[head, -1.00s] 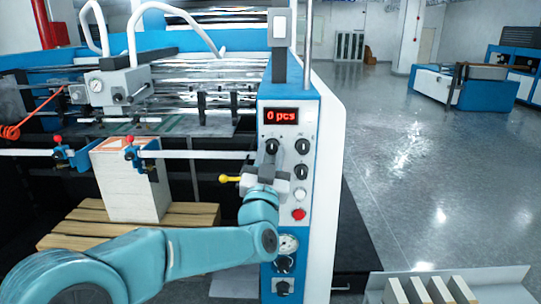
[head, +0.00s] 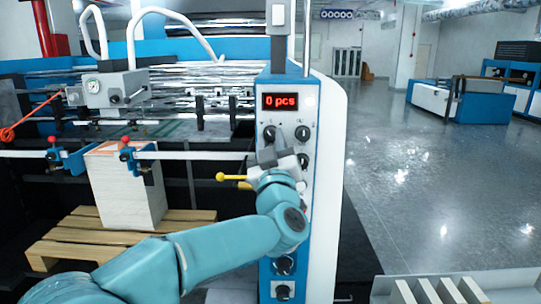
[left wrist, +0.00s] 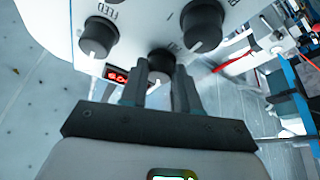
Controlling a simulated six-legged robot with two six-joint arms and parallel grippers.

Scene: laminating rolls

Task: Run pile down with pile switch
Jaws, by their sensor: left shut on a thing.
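The control panel (head: 320,190) carries a red display reading "0 pcs" and several dark knobs. My left gripper (head: 277,157) is at the panel's second knob row, below the display. In the left wrist view its two fingers (left wrist: 162,88) stand on either side of a dark knob (left wrist: 160,63), taken as the pile switch. The gripper is shut on it. Its label cannot be read, and in the head view the gripper hides it. The pile (head: 128,188), a pale stack, stands on a wooden pallet (head: 75,245) left of the panel. My right gripper is not in view.
A knob marked FEED (left wrist: 98,38) and another knob (left wrist: 202,22) are close to the fingers. A pale slatted rack (head: 430,290) is at the bottom right.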

